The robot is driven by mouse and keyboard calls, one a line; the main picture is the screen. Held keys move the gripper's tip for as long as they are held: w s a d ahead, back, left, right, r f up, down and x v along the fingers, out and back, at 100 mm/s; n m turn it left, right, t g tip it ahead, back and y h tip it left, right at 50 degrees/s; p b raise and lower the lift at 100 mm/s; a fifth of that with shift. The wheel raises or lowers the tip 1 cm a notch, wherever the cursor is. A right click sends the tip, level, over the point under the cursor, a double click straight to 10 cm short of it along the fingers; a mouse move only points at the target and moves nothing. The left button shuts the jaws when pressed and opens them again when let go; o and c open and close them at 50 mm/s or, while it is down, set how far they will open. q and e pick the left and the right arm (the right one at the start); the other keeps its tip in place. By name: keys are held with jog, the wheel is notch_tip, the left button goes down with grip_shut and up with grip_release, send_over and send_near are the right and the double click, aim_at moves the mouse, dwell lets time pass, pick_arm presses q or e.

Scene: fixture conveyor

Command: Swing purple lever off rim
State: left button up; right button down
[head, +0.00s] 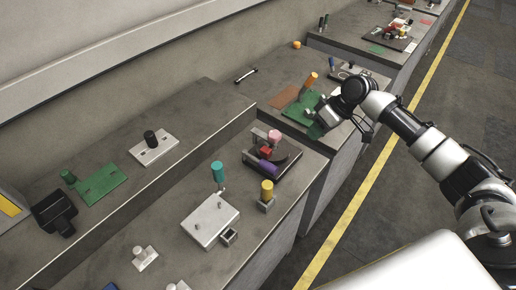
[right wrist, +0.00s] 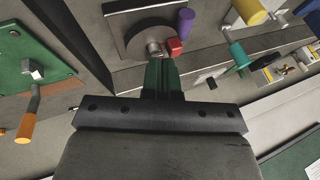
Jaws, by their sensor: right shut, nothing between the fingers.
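The purple lever (head: 267,166) lies at the front of a dark square fixture (head: 289,164) on the near bench. Its purple handle (right wrist: 186,20) also shows in the right wrist view, beside a red block (right wrist: 175,46) and a round grey disc (right wrist: 132,41). The red block also shows in the head view (head: 265,152), near a pink knob (head: 274,136). My left gripper is not in view.
A green plate with an orange handle (head: 310,79) stands behind my right gripper. A teal-handled lever (head: 217,171) and a yellow cylinder (head: 267,189) stand on the near bench by a white box (head: 209,219). The floor right of the benches is clear.

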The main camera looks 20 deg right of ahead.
aim_at(261, 164)
jog(key=p+x, duration=0.2)
jog(key=x, duration=0.7)
jog(key=shift+a+f+p, duration=0.25)
jog(key=shift+f+p, duration=0.05)
jog(key=shift+f, duration=0.05)
jog(key=shift+s+a+f+p, duration=0.15)
jog(key=shift+s+a+p, duration=0.15)
jog(key=shift+a+p, duration=0.15)
jog(key=shift+s+a+f+p, duration=0.15)
jog(key=shift+s+a+p, duration=0.15)
jog(key=shift+a, duration=0.25)
jog(key=shift+s+a+f, duration=0.2)
jog(key=shift+a+f, duration=0.05)
jog(key=shift+a, duration=0.2)
jog(key=shift+a+f, duration=0.1)
jog(key=shift+f, duration=0.05)
jog(key=shift+w+a, duration=0.1)
